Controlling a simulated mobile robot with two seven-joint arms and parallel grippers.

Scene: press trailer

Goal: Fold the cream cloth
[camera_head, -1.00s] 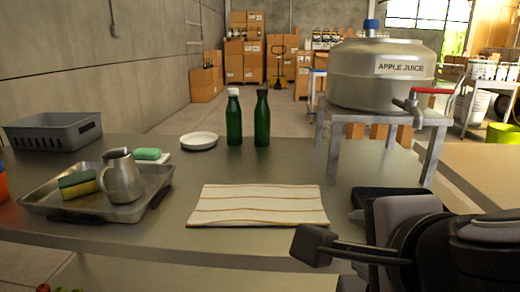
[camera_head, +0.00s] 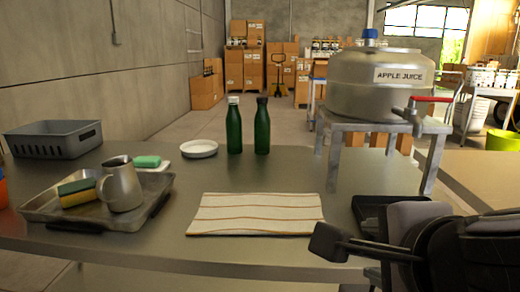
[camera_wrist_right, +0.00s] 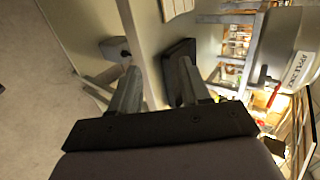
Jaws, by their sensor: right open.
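The cream cloth (camera_head: 256,214) with thin brown stripes lies flat on the grey table, near its front edge. Its front edge is slightly wavy. A corner of the cloth (camera_wrist_right: 174,8) shows at the top of the right wrist view. My right gripper (camera_head: 355,224) is to the right of the cloth, apart from it. Its two fingers (camera_wrist_right: 147,52) are spread with nothing between them. My left gripper is in neither current view.
A metal tray (camera_head: 65,220) with a sponge and steel jug sits left of the cloth. Behind it stand a grey crate (camera_head: 75,149), a white dish (camera_head: 199,148) and two green bottles (camera_head: 234,128). An apple juice tank (camera_head: 375,95) on a metal stand is at the right.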

